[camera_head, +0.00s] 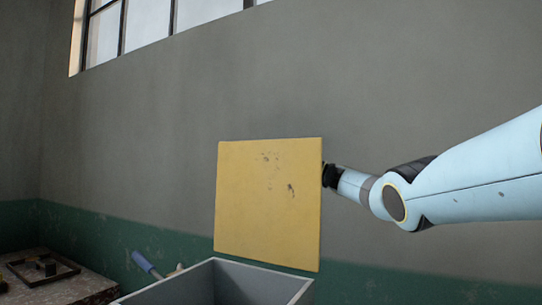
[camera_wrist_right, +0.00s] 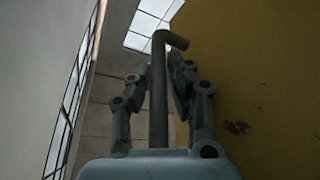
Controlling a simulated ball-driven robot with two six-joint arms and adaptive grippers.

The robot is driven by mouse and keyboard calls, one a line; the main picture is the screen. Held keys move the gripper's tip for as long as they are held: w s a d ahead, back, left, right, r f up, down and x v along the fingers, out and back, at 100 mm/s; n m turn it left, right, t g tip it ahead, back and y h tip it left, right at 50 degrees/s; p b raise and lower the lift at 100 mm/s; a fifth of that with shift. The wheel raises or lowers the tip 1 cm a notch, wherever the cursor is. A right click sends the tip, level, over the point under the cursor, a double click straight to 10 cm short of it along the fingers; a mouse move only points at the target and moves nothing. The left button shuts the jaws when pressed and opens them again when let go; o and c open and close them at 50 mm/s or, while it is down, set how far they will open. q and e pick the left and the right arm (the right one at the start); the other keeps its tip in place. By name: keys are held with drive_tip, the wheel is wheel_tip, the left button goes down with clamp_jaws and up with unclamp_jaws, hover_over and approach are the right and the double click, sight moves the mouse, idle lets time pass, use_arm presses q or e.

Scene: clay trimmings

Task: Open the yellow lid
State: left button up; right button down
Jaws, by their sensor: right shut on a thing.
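The yellow lid (camera_head: 267,200) stands nearly upright above the grey bin (camera_head: 308,290), its broad scuffed face toward the head camera. In the right wrist view the lid (camera_wrist_right: 265,80) fills the right side. My right gripper (camera_head: 331,176) is at the lid's right edge. In the wrist view its fingers (camera_wrist_right: 160,75) are shut on a dark bar handle (camera_wrist_right: 158,115), whose bent top end points toward the lid. The finger contact is partly hidden in shadow. My left gripper is not in view.
The bin's front and lower parts are cut off by the frame. A blue-handled tool (camera_head: 146,264) shows beside the bin at the left. A low worktop (camera_head: 75,288) with a dark frame stands farther left. A grey and green wall is behind the lid.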

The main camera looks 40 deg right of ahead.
drive_tip(key=c, duration=1.6)
unclamp_jaws()
drive_tip(key=shift+f, duration=0.1)
drive_tip(key=shift+o, duration=0.2)
drive_tip(key=v, duration=1.2)
drive_tip(key=shift+f, duration=0.2)
